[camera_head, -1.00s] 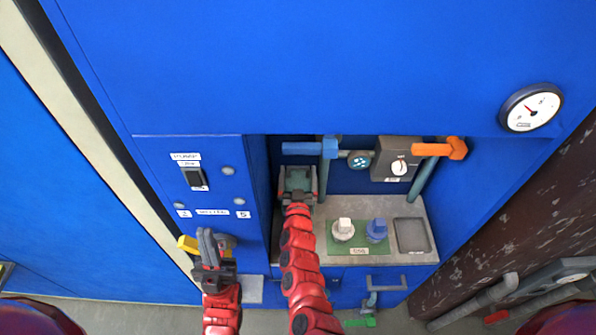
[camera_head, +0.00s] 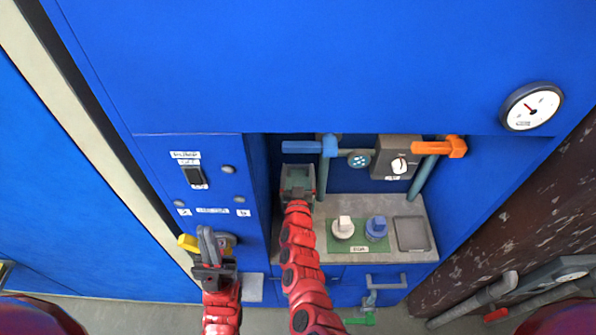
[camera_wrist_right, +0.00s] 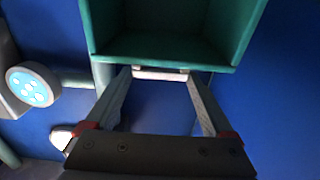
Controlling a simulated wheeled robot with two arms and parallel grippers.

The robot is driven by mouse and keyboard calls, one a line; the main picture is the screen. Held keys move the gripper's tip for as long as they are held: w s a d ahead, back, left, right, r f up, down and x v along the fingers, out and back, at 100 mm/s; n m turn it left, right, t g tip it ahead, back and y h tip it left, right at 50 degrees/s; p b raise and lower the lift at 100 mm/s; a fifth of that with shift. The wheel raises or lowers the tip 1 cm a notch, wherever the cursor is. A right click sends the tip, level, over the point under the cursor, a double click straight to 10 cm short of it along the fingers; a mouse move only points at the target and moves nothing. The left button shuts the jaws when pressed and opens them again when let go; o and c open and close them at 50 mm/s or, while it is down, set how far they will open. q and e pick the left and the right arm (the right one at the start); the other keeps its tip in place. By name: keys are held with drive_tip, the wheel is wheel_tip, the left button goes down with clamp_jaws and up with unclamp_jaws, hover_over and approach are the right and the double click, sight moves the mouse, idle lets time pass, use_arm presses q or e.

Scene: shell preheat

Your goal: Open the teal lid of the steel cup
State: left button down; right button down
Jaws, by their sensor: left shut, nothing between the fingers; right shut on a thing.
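A teal, square-rimmed part (camera_wrist_right: 225,62), which looks like the lid, fills the top of the right wrist view. Its hollow side with a dark inside faces the camera. My right gripper (camera_wrist_right: 160,78) has its fingers on either side of a pale bar (camera_wrist_right: 160,74) at the teal part's near edge and is shut on it. In the head view my right gripper (camera_head: 298,182) is at the left of the recess and largely covers the teal part. I cannot make out the steel cup. My left gripper (camera_head: 208,240) is shut and empty, beside a yellow handle (camera_head: 188,243).
A blue-handled pipe (camera_head: 300,147) and an orange-handled valve (camera_head: 440,147) are at the back of the recess. A white knob (camera_head: 343,228) and a blue knob (camera_head: 376,229) stand on a green plate right of my right arm. A grey basin (camera_head: 411,234) is farther right.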

drive_tip(key=shift+s+f+t+b, duration=0.2)
drive_tip(key=shift+s+t+b, duration=0.6)
drive_tip(key=shift+s+b, duration=0.65)
drive_tip(key=shift+r+b, duration=0.1)
drive_tip(key=shift+b, duration=0.45)
drive_tip(key=shift+s+r+t, duration=0.2)
drive_tip(key=shift+r+t, duration=0.05)
drive_tip(key=shift+t, duration=0.05)
drive_tip(key=shift+r, duration=0.1)
unclamp_jaws()
drive_tip(key=s+f+b, duration=0.1)
drive_tip(key=s+b, duration=0.1)
drive_tip(key=s, duration=0.6)
drive_tip(key=s+f+b, duration=0.2)
drive_tip(key=s, duration=0.7)
drive_tip(key=shift+f, duration=0.3)
